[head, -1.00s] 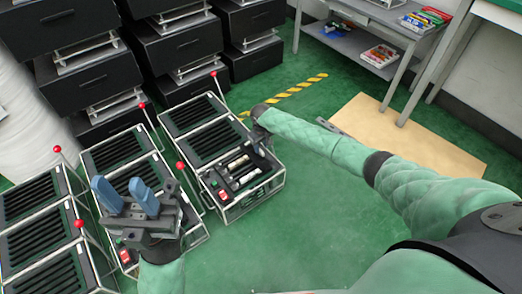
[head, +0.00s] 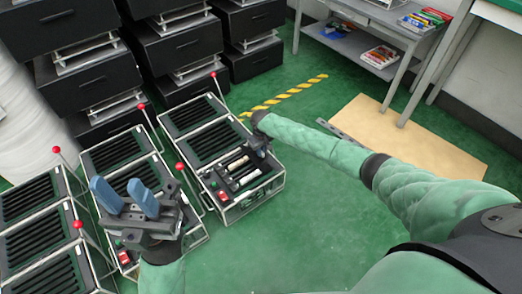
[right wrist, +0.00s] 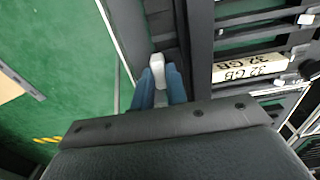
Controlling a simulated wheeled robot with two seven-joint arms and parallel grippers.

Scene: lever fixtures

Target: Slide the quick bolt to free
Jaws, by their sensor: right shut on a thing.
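In the right wrist view, the blue fingers of my right gripper (right wrist: 158,86) are shut on a small pale block (right wrist: 158,68), which looks like the handle of the quick bolt. It sits at the side of a dark fixture. In the head view, my right gripper (head: 257,150) is at the right side of the nearest open fixture box (head: 228,212), partly hidden by my wrist. The rest of the bolt is not clear. My left gripper (head: 118,186) is open and empty, its blue fingers pointing up, over the fixtures at left.
Several slotted fixture boxes with red-knobbed levers (head: 180,166) stand at left. Black drawer units (head: 180,45) stand behind. A grey shelf table (head: 380,50) is at back right.

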